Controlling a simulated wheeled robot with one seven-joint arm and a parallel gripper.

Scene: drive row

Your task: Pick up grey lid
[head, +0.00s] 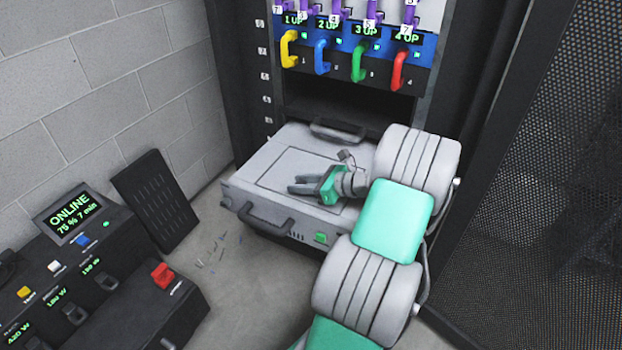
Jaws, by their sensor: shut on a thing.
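The grey lid (288,160) is a flat panel with a thin dark outline on top of the grey equipment box (240,196), which sticks out from the rack. It lies flat, or nearly so; I cannot tell whether there is a gap under it. My gripper (300,186) is low over the lid's front right part, its fingers pointing left. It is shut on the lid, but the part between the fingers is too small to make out. My green and grey arm comes in from the lower right and hides the box's right side.
The box has a dark front handle (266,219) and a rear handle (338,130). Behind it the rack (345,104) holds yellow, blue, green and red levers. A black power unit (110,285) and a black panel (155,202) stand left. A mesh door (545,190) stands right.

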